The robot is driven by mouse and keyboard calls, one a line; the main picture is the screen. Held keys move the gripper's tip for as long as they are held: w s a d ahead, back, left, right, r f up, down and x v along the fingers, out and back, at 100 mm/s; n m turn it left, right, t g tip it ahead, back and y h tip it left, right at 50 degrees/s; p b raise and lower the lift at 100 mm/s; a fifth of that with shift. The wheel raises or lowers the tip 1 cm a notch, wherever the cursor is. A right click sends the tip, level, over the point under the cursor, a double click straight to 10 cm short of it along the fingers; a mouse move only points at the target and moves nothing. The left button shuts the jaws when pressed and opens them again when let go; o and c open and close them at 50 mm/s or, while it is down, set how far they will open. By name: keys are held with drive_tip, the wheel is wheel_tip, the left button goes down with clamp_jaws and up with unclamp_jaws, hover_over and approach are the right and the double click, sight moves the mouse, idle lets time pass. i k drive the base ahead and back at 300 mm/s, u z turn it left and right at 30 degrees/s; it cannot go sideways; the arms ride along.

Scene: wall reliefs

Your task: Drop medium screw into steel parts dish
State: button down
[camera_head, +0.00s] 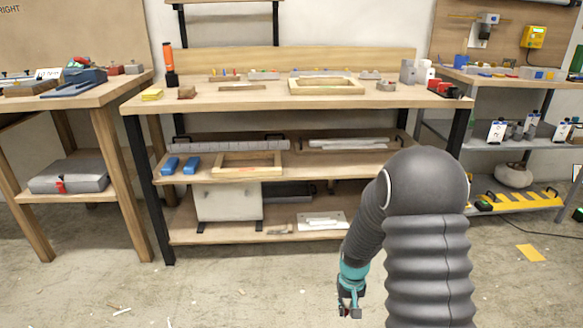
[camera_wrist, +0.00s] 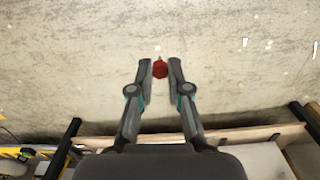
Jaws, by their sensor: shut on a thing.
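My gripper (camera_head: 350,310) hangs low over the concrete floor, in front of the middle workbench. In the wrist view, my gripper (camera_wrist: 160,72) is shut on a small red piece (camera_wrist: 160,69) with a narrow tip pointing away. I take this to be the medium screw, though its thread cannot be made out. It is held clear of the floor, and the head view is too small to show it. I cannot pick out the steel parts dish for sure among the small things on the benches.
The middle workbench (camera_head: 222,101) carries a wooden frame (camera_head: 326,92), a small grey piece (camera_head: 387,86) and an orange-topped tool (camera_head: 169,62). Its shelves hold blue blocks (camera_head: 170,165) and another frame (camera_head: 247,172). Side benches stand left and right. The floor in front is mostly clear.

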sight(389, 90)
drive_tip(key=z, duration=0.7)
drive_tip(key=i, duration=0.6)
drive_tip(key=z, duration=0.9)
drive_tip(key=i, duration=0.7)
drive_tip(key=u, duration=0.55)
drive_tip(key=i, duration=0.65)
drive_tip(key=u, duration=0.75)
